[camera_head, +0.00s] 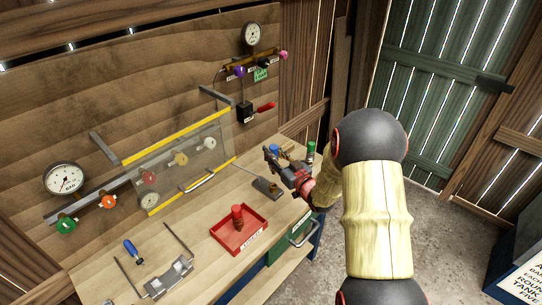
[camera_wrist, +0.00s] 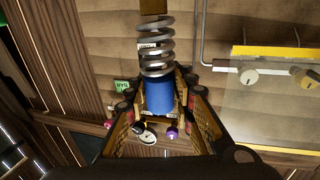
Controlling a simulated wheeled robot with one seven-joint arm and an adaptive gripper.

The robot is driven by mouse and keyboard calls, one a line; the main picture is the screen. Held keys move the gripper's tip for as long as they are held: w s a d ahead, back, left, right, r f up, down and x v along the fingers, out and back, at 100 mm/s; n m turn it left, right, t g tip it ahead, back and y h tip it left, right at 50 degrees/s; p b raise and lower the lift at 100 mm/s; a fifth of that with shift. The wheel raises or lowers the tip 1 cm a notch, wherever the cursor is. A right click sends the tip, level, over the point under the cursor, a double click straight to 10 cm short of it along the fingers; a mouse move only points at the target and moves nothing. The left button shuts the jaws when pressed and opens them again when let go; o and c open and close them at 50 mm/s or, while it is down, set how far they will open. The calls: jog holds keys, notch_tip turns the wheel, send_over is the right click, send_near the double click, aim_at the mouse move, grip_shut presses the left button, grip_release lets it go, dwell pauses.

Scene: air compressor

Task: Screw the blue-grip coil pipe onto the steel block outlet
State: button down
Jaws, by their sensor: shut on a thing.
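My gripper (camera_head: 281,166) reaches in from the right over the right end of the workbench. In the wrist view my gripper (camera_wrist: 160,105) is shut around the blue grip (camera_wrist: 159,98) of the coil pipe. The pipe's grey coil (camera_wrist: 155,45) extends from the grip toward the top of that view. A small blue patch (camera_head: 274,149) shows by the fingers in the head view; I cannot tell whether it is this grip. A dark grey block (camera_head: 267,188) with a brass-coloured fitting lies on the bench below my gripper, possibly the steel block. I see no contact between pipe and block.
A red tray (camera_head: 240,246) holding a red part stands left of the block. A clear panel (camera_head: 180,165) with yellow edges stands behind. A green-capped item (camera_head: 311,148) stands close right of my gripper.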

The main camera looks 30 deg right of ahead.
jog(key=shift+f+b, duration=0.1)
jog(key=shift+b, duration=0.25)
jog(key=shift+f+b, duration=2.3)
jog(key=shift+f, duration=0.45)
jog(key=shift+f+b, duration=1.2)
jog(key=shift+b, duration=0.25)
jog(key=c, duration=1.4)
grip_release()
jog(key=shift+r, duration=0.1)
jog(key=s, duration=0.8)
jog(key=s+d, duration=0.1)
jog(key=s, duration=0.3)
jog(key=shift+c, duration=0.7)
